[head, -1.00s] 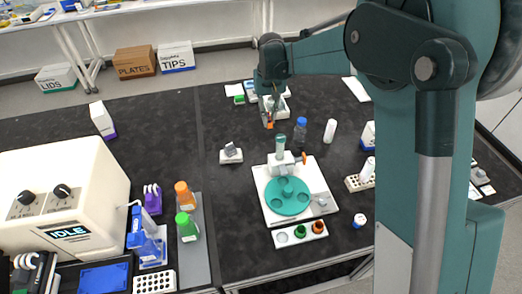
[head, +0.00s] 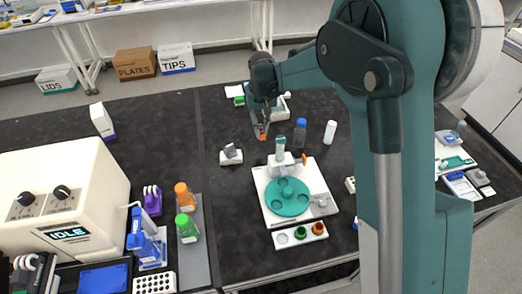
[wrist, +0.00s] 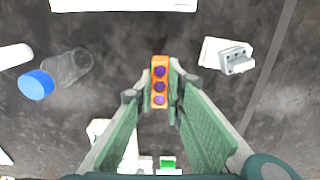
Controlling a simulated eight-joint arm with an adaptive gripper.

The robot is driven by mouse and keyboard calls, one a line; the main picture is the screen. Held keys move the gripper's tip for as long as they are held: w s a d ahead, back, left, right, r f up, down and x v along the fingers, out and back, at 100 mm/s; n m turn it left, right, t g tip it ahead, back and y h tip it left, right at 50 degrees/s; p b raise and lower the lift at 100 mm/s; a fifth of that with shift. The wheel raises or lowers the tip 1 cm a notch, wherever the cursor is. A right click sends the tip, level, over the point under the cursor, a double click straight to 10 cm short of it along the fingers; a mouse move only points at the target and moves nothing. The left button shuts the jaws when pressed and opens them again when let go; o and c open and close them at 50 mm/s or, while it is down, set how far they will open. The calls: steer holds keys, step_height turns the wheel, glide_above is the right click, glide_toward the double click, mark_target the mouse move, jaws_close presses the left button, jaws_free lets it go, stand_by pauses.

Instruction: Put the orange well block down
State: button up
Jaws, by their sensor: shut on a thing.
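The orange well block (wrist: 160,84) shows in the wrist view as a narrow orange bar with purple wells in a row. My gripper (wrist: 160,95) is shut on it, one finger on each side. In the head view my gripper (head: 261,131) hangs over the dark bench behind the white board with the teal disc, and a bit of orange shows at its fingertips. Below the block in the wrist view is dark bench top. I cannot tell for sure whether the block touches the bench.
A blue-capped bottle (head: 300,132) and a white bottle (head: 330,132) stand to the right of my gripper. A small grey device on a white base (head: 231,154) is to the left. The white board with the teal disc (head: 288,197) lies in front.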

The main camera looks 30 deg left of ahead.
glide_above(261, 151)
steer(key=shift+d+f, duration=0.1)
steer(key=shift+f, duration=3)
steer(key=shift+f+b, duration=0.4)
steer(key=shift+f, duration=1.45)
steer(key=shift+f, duration=0.2)
steer(key=o, duration=0.9)
steer(key=shift+c, duration=0.2)
steer(key=shift+r, duration=0.15)
step_height(261, 151, up, 12)
steer(key=shift+r+p, duration=0.1)
steer(key=shift+p, duration=0.35)
